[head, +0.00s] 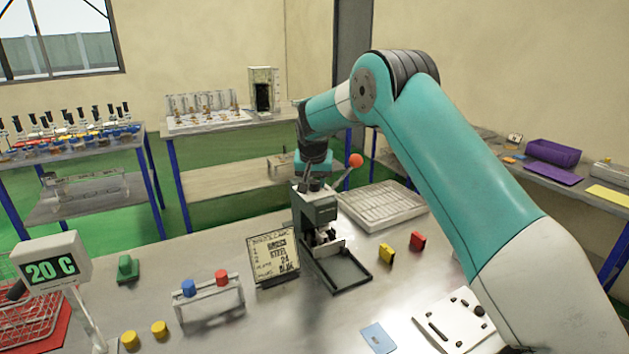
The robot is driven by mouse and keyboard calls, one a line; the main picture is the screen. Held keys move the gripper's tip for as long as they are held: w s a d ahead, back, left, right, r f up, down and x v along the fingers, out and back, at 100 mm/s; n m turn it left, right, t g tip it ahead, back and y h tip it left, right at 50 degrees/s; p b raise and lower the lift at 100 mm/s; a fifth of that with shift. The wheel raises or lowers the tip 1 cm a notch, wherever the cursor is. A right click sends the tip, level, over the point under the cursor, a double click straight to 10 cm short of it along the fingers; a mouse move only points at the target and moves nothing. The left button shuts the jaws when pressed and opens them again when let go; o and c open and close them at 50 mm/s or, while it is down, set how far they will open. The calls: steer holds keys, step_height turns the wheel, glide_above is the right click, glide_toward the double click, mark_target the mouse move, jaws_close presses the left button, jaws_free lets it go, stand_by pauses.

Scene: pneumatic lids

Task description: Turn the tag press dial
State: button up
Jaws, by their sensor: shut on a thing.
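The tag press (316,211) is a dark grey-green machine with a pale front, standing upright on the steel bench. Its lever ends in an orange-red ball (355,160) at the upper right. My gripper (314,184) reaches down from above to the top of the press. Its dark fingers are shut at the top of the press, where the dial sits. The dial itself is mostly hidden by the fingers, so its setting cannot be read. The base frame (345,281) of the press extends toward the front.
A written card (273,254) stands left of the press. A ribbed grey tray (381,205) lies behind right, with yellow (386,254) and red (417,241) blocks nearby. My arm spans the right side.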

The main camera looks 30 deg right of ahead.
steer(key=o, duration=0.9)
steer(key=b+v, duration=0.3)
steer(key=v, duration=1.4)
steer(key=shift+s+a+r, duration=0.1)
steer(key=shift+s+r, duration=0.05)
steer(key=shift+r, duration=0.05)
